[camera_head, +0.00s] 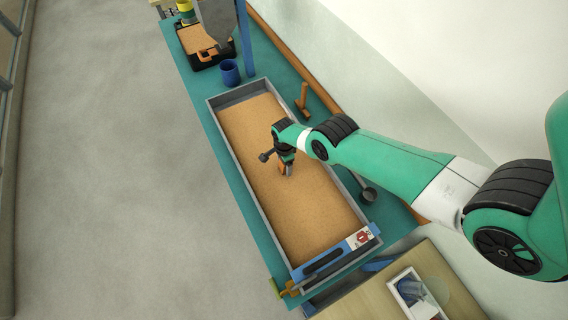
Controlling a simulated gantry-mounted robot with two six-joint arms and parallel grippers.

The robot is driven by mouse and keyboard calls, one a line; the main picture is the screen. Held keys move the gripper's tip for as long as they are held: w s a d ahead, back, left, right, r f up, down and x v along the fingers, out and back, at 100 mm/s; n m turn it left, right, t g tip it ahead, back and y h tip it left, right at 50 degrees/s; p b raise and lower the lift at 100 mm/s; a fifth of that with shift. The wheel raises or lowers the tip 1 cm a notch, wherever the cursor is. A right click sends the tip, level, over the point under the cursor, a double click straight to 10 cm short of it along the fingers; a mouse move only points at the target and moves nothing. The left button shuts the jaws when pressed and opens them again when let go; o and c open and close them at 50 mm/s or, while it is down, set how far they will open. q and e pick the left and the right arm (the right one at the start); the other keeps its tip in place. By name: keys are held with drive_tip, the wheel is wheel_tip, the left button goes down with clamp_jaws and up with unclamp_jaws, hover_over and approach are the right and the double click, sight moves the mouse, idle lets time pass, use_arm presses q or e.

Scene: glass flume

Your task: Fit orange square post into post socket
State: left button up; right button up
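My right gripper (287,171) comes in from the right and points down over the sand bed inside the long grey-walled flume (231,160). A small orange-brown sliver (281,166) shows at its fingertips. I cannot tell whether it is the orange square post, or whether the fingers are open or shut on it. I cannot make out the post socket for certain. My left gripper is not in view.
A blue cup (230,73) stands beyond the flume's far end, near a black tray (209,60) with sand. A grey ladle-like cup (369,195) is by the right wall. A blue bar (328,259) crosses the near end. A white box (417,296) sits lower right.

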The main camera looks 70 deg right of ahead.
wheel_tip(320, 180, up, 12)
drive_tip(key=p, duration=1.1)
drive_tip(key=shift+r+p, duration=0.1)
drive_tip(key=shift+p, duration=0.3)
